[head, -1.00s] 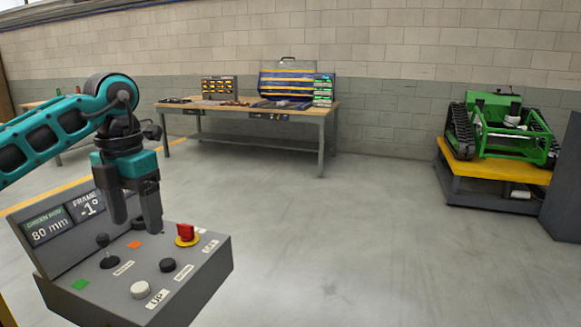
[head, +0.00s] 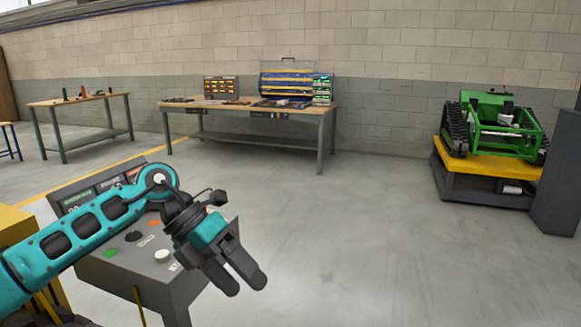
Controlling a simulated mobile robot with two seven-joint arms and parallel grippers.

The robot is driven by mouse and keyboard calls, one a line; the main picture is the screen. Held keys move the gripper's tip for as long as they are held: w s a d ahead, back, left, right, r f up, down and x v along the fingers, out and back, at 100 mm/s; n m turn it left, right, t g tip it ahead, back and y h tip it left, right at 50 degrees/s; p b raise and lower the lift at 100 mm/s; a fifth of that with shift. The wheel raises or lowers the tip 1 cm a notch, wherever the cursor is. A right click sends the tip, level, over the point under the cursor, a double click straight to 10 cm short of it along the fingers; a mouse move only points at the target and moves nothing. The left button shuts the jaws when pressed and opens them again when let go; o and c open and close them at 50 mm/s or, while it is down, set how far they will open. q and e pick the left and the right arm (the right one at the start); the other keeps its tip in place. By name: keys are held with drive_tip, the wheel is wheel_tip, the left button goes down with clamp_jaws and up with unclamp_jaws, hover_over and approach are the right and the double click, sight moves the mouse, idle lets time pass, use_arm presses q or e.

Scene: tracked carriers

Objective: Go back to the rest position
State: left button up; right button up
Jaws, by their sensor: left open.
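My left gripper (head: 243,280) is in the lower middle-left of the head view. Its two dark fingers point down and right, apart, with nothing between them. My teal left arm comes in from the left, in front of the grey control console (head: 127,270). The gripper is at the console's right side, nearer to me. The arm hides part of the console's display and controls. A white button (head: 162,255) and a green patch (head: 110,253) show on its panel. My right gripper is not in view.
A workbench (head: 322,112) with cases and bins stands at the back wall. Another table (head: 77,101) is at the far left. A green tracked carrier (head: 497,127) sits on a yellow-topped stand (head: 478,172) at the right, beside a grey block (head: 557,180). The middle floor is clear.

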use_arm(q)
drive_tip(key=s+d+r+n+t+h, duration=0.1)
drive_tip(key=s+d+n+h, duration=0.1)
drive_tip(key=d+n+h, duration=0.3)
drive_tip(key=s+d+n+t+h, duration=0.2)
drive_tip(key=s+d+h, duration=0.1)
drive_tip(key=d+h, duration=0.35)
drive_tip(key=w+a+f+n+t+y+p, duration=0.1)
drive_tip(key=a+f+n+t+y, duration=0.6)
drive_tip(key=n, duration=0.5)
drive_tip(key=a+f+n+t+y+p, duration=0.1)
drive_tip(key=a+f+n+t+y, duration=0.4)
drive_tip(key=n+t, duration=0.6)
drive_tip(key=s+a+f+n+g+y, duration=0.2)
drive_tip(key=s+a+f+n+g, duration=0.2)
drive_tip(key=s+f, duration=0.2)
drive_tip(key=s+a+f+n+g+y, duration=0.3)
drive_tip(key=s+f, duration=0.4)
drive_tip(key=f, duration=0.3)
drive_tip(key=a+n+g, duration=0.1)
drive_tip(key=n, duration=0.1)
drive_tip(key=shift+s+a+n, duration=0.2)
drive_tip(key=shift+a+n, duration=0.1)
drive_tip(key=shift+a, duration=0.1)
drive_tip(key=shift+r+y, duration=0.1)
drive_tip(key=shift+y, duration=0.15)
drive_tip(key=shift+c, duration=0.4)
